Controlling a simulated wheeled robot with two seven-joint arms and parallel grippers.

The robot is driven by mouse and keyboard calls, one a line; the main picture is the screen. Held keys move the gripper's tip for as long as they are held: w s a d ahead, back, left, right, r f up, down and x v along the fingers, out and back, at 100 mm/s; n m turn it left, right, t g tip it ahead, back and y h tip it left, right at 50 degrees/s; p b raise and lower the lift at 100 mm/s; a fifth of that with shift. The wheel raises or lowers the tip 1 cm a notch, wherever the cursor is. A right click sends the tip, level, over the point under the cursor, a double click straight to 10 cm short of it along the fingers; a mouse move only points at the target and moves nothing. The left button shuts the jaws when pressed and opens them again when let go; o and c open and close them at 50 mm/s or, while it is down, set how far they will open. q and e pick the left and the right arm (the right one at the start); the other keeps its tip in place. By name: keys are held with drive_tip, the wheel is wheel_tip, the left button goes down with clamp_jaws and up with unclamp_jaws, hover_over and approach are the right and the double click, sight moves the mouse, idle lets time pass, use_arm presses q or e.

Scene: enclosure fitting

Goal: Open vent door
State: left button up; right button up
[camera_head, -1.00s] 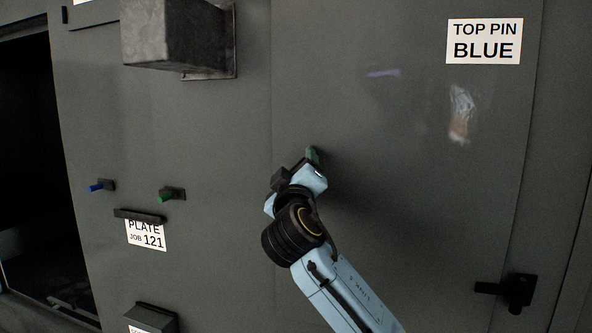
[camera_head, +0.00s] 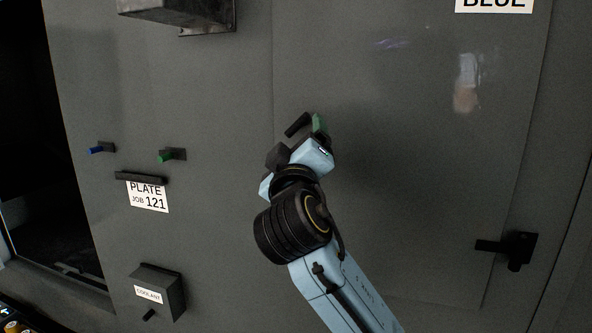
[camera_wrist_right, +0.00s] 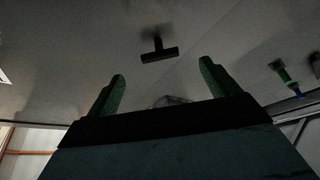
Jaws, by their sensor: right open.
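The grey wall holds a large panel (camera_head: 420,200) with a seam at its left and a dark latch-like handle (camera_head: 507,248) low on its right side. I cannot tell for certain which part is the vent door. My right gripper (camera_head: 309,126) is in front of the panel's upper left part. A dark bar (camera_head: 297,125) shows beside its green finger in the head view. In the right wrist view, the open green fingers (camera_wrist_right: 162,84) stand either side of a black T-shaped handle (camera_wrist_right: 160,53), which is ahead and apart from them. My left gripper is out of view.
Left of the panel are a blue peg (camera_head: 100,149), a green peg (camera_head: 172,156), a PLATE JOB 121 label (camera_head: 148,196) under a dark ledge, and a COOLANT box (camera_head: 158,288). A grey box (camera_head: 180,10) juts out above. A dark opening (camera_head: 30,150) is at far left.

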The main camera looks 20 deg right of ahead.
drive_tip(key=shift+b+v, duration=0.55)
drive_tip(key=shift+v, duration=2.15)
